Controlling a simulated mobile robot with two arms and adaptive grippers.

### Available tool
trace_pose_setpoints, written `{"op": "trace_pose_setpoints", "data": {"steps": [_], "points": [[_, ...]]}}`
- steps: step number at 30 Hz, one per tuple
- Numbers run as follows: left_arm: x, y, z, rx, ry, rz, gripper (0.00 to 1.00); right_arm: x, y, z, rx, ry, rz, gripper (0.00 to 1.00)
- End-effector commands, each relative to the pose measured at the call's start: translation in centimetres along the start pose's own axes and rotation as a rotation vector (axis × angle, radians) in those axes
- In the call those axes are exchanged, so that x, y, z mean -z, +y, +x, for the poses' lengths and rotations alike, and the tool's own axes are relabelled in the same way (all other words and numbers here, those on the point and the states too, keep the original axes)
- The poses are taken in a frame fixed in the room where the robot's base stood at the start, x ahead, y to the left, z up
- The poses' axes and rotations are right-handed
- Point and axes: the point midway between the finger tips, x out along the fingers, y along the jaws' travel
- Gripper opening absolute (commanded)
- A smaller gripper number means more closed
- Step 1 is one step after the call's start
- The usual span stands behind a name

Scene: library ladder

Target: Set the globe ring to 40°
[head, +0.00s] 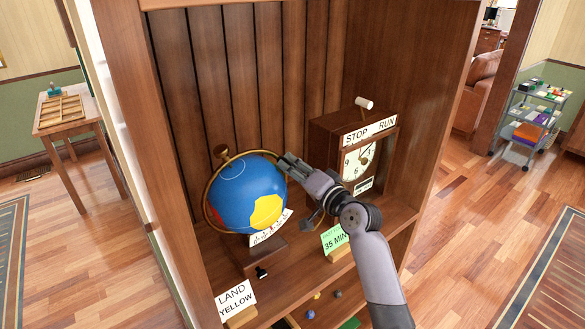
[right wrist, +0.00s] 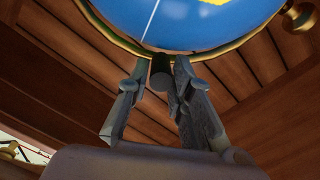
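The globe (head: 245,195) is blue with yellow and red patches and stands on a wooden base (head: 252,252) in the bookcase. A brass ring (head: 207,190) runs around it, with a round knob (head: 222,152) at the upper left. A white marked scale (head: 270,228) sits below the globe; its reading is too small to tell. My right gripper (head: 289,163) is at the ring's right side. In the right wrist view the gripper's fingers (right wrist: 160,80) are close on both sides of a dark peg (right wrist: 160,70) on the ring. My left gripper is out of view.
A wooden clock box (head: 352,150) marked STOP and RUN, with a lever on top, stands right of my arm. A green "35 MIN" card (head: 335,238) and a "LAND YELLOW" card (head: 237,300) stand at the shelf front. Small balls lie on a lower shelf.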

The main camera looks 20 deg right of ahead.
Motion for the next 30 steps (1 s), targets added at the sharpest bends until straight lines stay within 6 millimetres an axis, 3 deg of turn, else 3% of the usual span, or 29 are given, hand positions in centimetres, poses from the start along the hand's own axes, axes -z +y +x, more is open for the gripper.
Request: {"op": "trace_pose_setpoints", "data": {"steps": [8,24,30], "points": [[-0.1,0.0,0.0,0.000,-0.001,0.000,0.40,0.0,0.0,0.0,0.000,0.000,0.000,0.00],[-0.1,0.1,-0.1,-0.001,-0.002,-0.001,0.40,0.0,-0.1,0.0,0.000,0.000,-0.004,0.00],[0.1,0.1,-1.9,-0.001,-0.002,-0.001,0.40,-0.1,-2.9,0.0,0.001,-0.003,-0.203,0.00]]}}
